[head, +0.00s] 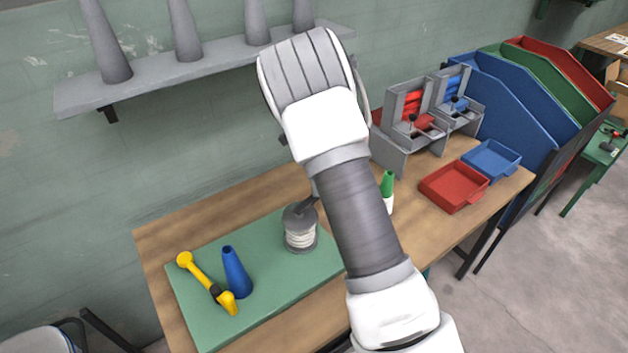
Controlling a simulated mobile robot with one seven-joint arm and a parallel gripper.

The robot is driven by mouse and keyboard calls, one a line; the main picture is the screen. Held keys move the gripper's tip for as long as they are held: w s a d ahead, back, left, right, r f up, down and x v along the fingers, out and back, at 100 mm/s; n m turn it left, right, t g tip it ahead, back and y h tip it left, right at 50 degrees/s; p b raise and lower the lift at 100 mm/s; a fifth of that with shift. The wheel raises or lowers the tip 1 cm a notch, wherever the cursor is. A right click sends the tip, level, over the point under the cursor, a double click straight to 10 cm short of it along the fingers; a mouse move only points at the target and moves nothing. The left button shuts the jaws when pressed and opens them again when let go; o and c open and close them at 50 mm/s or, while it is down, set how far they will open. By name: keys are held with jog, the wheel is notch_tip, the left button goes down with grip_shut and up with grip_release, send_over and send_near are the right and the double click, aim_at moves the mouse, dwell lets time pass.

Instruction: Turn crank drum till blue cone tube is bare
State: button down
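A blue cone tube (236,273) stands on the green mat (200,322). Its visible side is plain blue, with no thread seen on it. A grey drum (300,216) with white thread (300,236) wound round it stands near the mat's back right. A dark grey piece meets the drum's top right; I cannot tell whether it is the crank or part of my gripper. My arm crosses the middle of the head view and covers what lies behind it. I cannot make out my gripper's fingers.
A yellow tool (208,285) lies left of the blue tube. A green-and-white cone (388,190) stands right of my arm. A red tray (453,187), a blue tray (491,160) and grey racks (404,140) fill the table's right. A wall shelf (205,62) holds grey cones.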

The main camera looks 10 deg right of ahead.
jog(key=shift+s+d+m, duration=0.15)
jog(key=shift+m, duration=0.25)
jog(key=c, duration=0.7)
grip_release()
notch_tip(320, 180, up, 18)
jog(key=shift+f, duration=0.25)
